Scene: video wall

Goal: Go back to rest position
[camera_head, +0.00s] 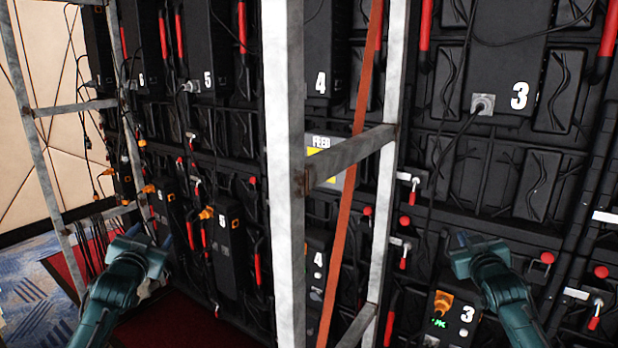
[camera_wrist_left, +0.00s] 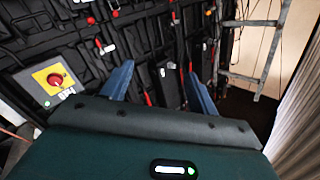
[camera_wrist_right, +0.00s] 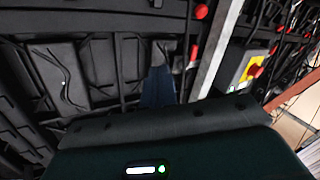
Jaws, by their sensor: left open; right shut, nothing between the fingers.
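My left gripper (camera_head: 158,243) is at the lower left of the head view, in front of the back of the video wall (camera_head: 335,192). In the left wrist view its two blue fingers stand wide apart with nothing between them, so it is open (camera_wrist_left: 155,80). My right gripper (camera_head: 462,243) is at the lower right of the head view, in front of the panels marked 3. In the right wrist view its blue fingers are together (camera_wrist_right: 158,84), and no held object shows. Both grippers appear apart from the wall.
A metal frame post (camera_head: 283,150) and crossbar (camera_head: 350,158) stand between my arms. An orange strap (camera_head: 352,150) runs beside them. Cables and red handles (camera_head: 425,30) line the wall. A yellow plate with a red button (camera_wrist_left: 53,79) shows in the left wrist view. Patterned carpet (camera_head: 35,290) lies at left.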

